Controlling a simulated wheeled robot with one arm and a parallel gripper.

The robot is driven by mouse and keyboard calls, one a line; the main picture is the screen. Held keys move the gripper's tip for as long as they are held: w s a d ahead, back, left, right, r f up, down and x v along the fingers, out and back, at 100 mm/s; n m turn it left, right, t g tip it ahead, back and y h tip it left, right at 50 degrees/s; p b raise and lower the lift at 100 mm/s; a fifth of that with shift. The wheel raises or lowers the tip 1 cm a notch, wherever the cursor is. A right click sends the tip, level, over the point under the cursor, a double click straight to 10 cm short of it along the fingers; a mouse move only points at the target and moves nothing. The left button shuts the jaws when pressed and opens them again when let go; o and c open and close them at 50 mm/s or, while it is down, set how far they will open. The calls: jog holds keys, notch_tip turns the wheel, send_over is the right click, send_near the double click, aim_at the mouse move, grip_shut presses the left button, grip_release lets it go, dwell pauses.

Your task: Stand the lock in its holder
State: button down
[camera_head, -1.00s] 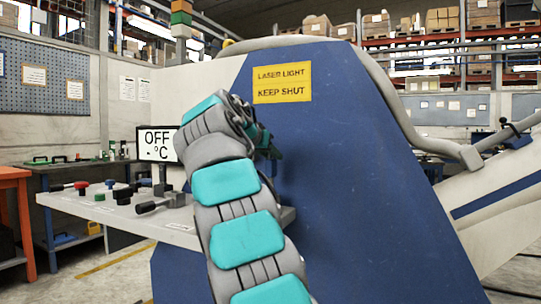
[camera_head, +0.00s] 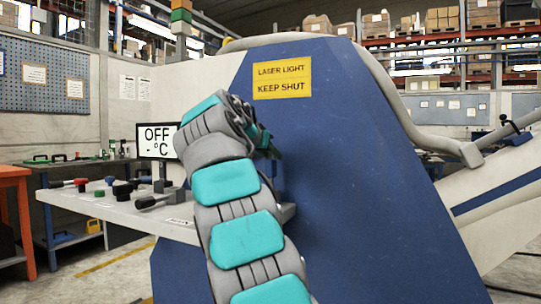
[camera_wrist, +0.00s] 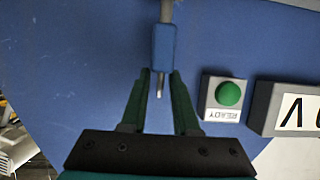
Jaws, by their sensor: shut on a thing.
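My gripper (camera_wrist: 161,74) is shut on a blue-sleeved piece (camera_wrist: 165,48) in front of the blue panel. A grey rod runs from the sleeve to the top edge of the wrist view, and a thin metal tip points back between the fingers. This piece may be the lock; its far end is out of view. In the head view my gripper (camera_head: 267,146) is dark green and mostly hidden behind my wrist, and the held piece cannot be made out. I cannot pick out the lock's holder with certainty.
A blue and white machine (camera_head: 350,180) stands right in front. A pale shelf (camera_head: 130,213) at left carries several knobs and a black-handled lever (camera_head: 160,201). A green READY button (camera_wrist: 229,93) sits right of my gripper.

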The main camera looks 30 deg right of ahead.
aim_at(268, 166)
jog(key=shift+f+b, duration=1.7)
jog(key=shift+f, duration=0.1)
jog(key=c, duration=0.6)
grip_release()
jog(key=shift+a, duration=0.1)
jog(key=v, duration=0.7)
jog(key=shift+s+a+r, duration=0.15)
jog(key=shift+s+a, duration=0.05)
jog(key=shift+s, duration=0.05)
jog(key=shift+s, duration=0.1)
